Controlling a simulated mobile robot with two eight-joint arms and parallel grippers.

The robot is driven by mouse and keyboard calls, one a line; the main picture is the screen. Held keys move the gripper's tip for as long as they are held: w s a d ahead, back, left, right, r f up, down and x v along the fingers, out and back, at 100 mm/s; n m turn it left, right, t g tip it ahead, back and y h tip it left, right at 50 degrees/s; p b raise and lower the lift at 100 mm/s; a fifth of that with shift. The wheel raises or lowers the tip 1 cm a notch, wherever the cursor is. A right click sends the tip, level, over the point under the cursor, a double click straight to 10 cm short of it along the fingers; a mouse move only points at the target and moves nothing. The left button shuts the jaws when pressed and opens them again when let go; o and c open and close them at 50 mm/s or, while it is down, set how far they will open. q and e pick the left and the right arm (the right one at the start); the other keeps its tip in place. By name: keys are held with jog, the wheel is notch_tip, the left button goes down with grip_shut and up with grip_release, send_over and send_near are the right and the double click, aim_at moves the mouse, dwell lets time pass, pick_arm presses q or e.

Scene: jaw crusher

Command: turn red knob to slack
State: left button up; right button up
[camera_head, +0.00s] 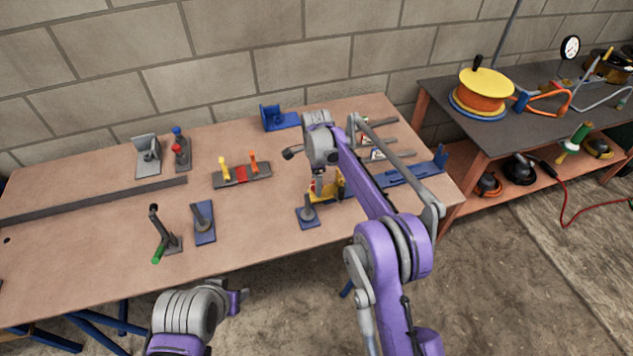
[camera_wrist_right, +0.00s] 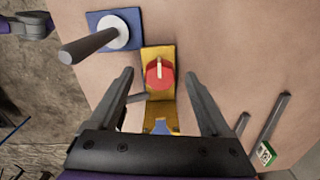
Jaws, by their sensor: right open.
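The red knob (camera_wrist_right: 159,75) has a pale pointer line and sits on a yellow plate (camera_wrist_right: 158,55) in the right wrist view. The pointer runs roughly up and down in that view. My right gripper (camera_wrist_right: 160,76) is open, with one finger on each side of the knob and visible gaps to it; I cannot tell its height above the knob. In the head view my right arm mostly hides the knob, and part of the yellow plate (camera_head: 338,188) shows. My left gripper (camera_head: 240,298) is off the table's front edge; its jaws are unclear.
A blue plate with a grey lever (camera_head: 308,216) stands close beside the yellow plate. Other levers, brackets and a red-yellow switch block (camera_head: 241,175) are on the wooden table (camera_head: 110,215). A dark bench (camera_head: 470,135) with a spool stands at the right.

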jog(key=shift+f, duration=0.3)
grip_shut()
dwell(0.3)
